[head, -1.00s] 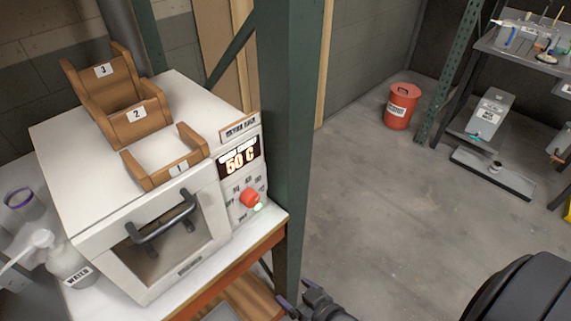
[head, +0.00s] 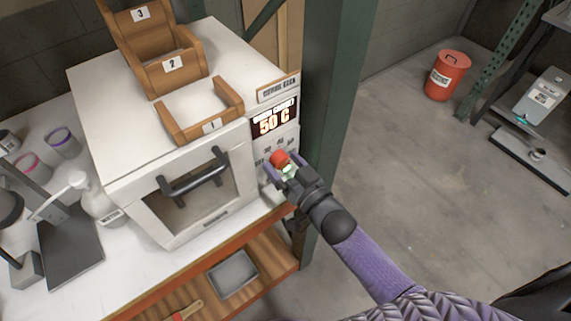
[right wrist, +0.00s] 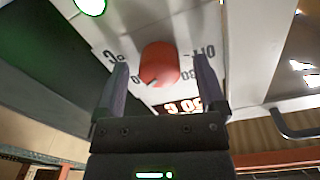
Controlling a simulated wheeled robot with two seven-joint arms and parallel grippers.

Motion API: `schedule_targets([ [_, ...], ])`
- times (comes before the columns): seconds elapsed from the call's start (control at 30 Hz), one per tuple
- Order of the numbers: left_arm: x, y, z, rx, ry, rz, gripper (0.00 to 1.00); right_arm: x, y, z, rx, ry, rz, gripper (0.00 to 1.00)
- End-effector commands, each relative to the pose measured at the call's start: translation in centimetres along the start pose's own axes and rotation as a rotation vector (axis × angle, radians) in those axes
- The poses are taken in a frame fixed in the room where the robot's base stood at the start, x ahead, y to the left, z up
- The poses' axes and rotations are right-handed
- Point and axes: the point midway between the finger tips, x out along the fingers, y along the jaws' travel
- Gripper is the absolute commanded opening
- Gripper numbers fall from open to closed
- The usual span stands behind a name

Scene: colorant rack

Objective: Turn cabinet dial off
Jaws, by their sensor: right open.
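The white cabinet (head: 150,140) stands on the bench, with a dark handle (head: 193,178) on its windowed door. Its display (head: 273,118) reads 50 C. The red dial (head: 279,158) is below the display, and in the right wrist view the dial (right wrist: 160,64) shows with printed markings around it, one reading OFF. My right gripper (head: 279,172) is at the dial. In the right wrist view its open fingers (right wrist: 165,85) stand on either side of and just short of the dial, apart from it. A green light shows beside the dial. My left gripper is not in view.
A wooden stepped rack (head: 170,65) numbered 1 to 3 sits on the cabinet. A green post (head: 335,120) rises close to the cabinet's right side. A red bin (head: 447,77) stands on the open floor.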

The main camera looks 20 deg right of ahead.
Motion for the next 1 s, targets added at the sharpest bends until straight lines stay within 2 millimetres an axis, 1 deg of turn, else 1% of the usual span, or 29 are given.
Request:
schedule_targets([
  [0.07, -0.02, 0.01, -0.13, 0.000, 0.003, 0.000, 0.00, -0.02, 0.00, -0.01, 0.000, 0.000, 0.000, 0.90],
  [0.17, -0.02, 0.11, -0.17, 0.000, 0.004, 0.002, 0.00, -0.03, 0.00, -0.01, 0.000, 0.000, 0.000, 0.71],
  [0.2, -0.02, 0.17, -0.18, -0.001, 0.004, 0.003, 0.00, -0.03, 0.00, -0.01, 0.000, 0.000, 0.000, 0.62],
  [0.27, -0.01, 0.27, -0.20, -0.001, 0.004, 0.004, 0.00, -0.03, 0.01, -0.01, 0.000, 0.000, 0.000, 0.50],
  [0.3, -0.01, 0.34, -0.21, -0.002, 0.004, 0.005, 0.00, -0.04, 0.01, -0.01, 0.000, 0.000, 0.000, 0.41],
  [0.37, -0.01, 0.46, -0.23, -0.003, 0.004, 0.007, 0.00, -0.04, 0.01, -0.01, 0.000, 0.000, 0.000, 0.28],
  [0.4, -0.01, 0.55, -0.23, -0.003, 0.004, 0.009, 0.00, -0.04, 0.01, -0.01, 0.000, 0.000, 0.000, 0.20],
  [0.5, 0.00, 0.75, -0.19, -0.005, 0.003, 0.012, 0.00, -0.04, 0.00, -0.01, 0.000, 0.000, 0.000, 0.00],
  [0.77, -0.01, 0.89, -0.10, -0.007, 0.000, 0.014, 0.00, -0.05, 0.00, 0.00, -0.025, 0.001, 0.000, 0.00],
  [1.0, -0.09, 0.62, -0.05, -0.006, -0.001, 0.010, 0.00, -0.04, 0.03, -0.02, -0.154, 0.004, 0.000, 0.00],
])
